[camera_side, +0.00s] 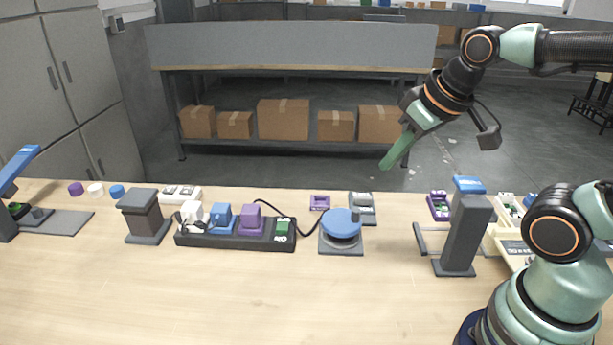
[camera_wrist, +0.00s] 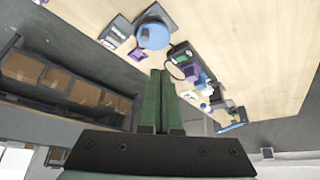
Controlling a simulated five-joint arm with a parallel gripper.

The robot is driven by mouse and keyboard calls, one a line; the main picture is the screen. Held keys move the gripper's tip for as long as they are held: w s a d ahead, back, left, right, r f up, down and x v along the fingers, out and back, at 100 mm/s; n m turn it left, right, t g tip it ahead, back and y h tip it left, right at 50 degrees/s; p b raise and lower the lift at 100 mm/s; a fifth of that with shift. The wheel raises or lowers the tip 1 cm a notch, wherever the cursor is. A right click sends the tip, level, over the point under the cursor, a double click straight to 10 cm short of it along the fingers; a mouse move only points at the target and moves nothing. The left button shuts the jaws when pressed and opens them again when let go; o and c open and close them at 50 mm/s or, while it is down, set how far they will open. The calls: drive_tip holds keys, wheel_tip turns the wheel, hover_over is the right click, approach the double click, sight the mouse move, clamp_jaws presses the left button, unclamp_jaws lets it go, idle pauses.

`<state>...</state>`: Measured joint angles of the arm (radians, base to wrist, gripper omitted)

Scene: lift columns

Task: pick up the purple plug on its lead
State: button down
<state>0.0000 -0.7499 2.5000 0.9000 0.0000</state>
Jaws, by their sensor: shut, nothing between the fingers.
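The purple plug (camera_side: 251,221) stands in a black power strip (camera_side: 225,242), at the right end of a row with a blue plug (camera_side: 221,218) and a white plug (camera_side: 192,215). A dark lead (camera_side: 283,213) arcs from near its top to the right, towards a blue round device. In the wrist view the purple plug (camera_wrist: 192,71) shows small, just right of the fingertips. My gripper (camera_side: 388,166) is shut and empty, with green fingers, raised well above the table and far right of the plug. Its fingers also show in the wrist view (camera_wrist: 161,73).
The blue round device (camera_side: 341,224) sits on a grey plate right of the strip. A dark grey column (camera_side: 146,215) stands left of it, and another column (camera_side: 466,232) stands to the right. The front of the table (camera_side: 200,300) is clear.

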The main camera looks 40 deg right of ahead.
drive_tip(key=c, duration=1.5)
unclamp_jaws()
drive_tip(key=shift+c, duration=0.2)
drive_tip(key=o, duration=1.3)
drive_tip(key=w+a+r+n+g, duration=0.1)
drive_tip(key=w+a+r+n, duration=0.1)
drive_tip(key=w+r, duration=0.35)
drive_tip(key=n+g, duration=0.5)
drive_tip(key=n, duration=0.2)
hover_over(250, 208)
wheel_tip(250, 208, down, 13)
wheel_tip(250, 208, down, 7)
drive_tip(key=shift+w+d+r, duration=0.1)
drive_tip(key=shift+d+r, duration=0.05)
drive_tip(key=shift+r, duration=0.05)
drive_tip(key=shift+f, duration=2.65)
